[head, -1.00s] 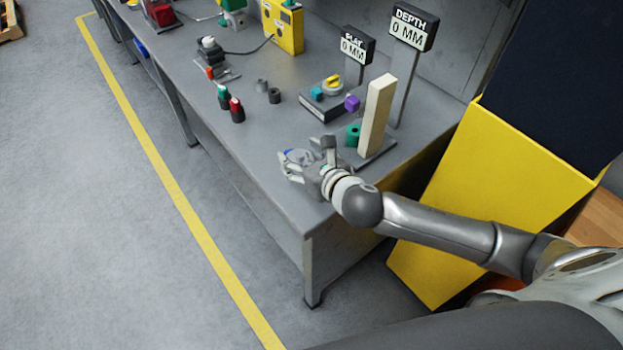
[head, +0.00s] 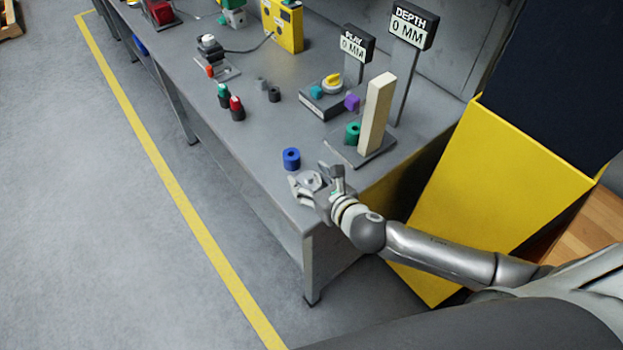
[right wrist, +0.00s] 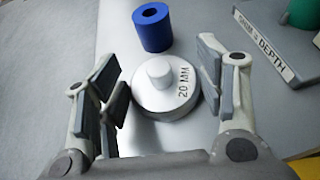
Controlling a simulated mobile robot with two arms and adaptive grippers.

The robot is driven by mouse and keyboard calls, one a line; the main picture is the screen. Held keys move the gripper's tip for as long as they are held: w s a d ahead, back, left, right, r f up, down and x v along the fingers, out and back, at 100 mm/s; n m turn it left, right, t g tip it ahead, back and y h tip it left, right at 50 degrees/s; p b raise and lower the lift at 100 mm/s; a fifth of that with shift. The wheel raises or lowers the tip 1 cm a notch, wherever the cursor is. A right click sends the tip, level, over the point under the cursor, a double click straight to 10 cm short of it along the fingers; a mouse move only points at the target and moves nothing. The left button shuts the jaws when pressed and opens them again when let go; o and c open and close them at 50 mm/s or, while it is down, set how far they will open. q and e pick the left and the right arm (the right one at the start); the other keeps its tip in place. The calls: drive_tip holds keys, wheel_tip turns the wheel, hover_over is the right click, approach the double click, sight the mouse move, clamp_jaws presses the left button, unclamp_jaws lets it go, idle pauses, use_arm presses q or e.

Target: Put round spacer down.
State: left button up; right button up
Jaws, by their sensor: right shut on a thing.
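The round spacer (right wrist: 166,92), a pale disc with a small knob and the mark 20 MM, sits between the finger pads of my right gripper (right wrist: 165,88) in the right wrist view. My right gripper (head: 318,183) is shut on it near the front right corner of the bench in the head view. The disc (head: 311,180) is partly hidden by the fingers there. I cannot tell whether its underside touches the bench. My left gripper is not in view.
A blue hollow cylinder (head: 291,158) stands just beyond the gripper. A plate with a tall cream block (head: 376,115) and a green cylinder (head: 352,133) is to the right. The grey bench (head: 255,140) is clear left of the blue cylinder; its front edge is close.

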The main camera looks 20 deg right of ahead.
drive_tip(key=o, duration=1.2)
drive_tip(key=shift+b+v, duration=0.75)
drive_tip(key=shift+v, duration=5.3)
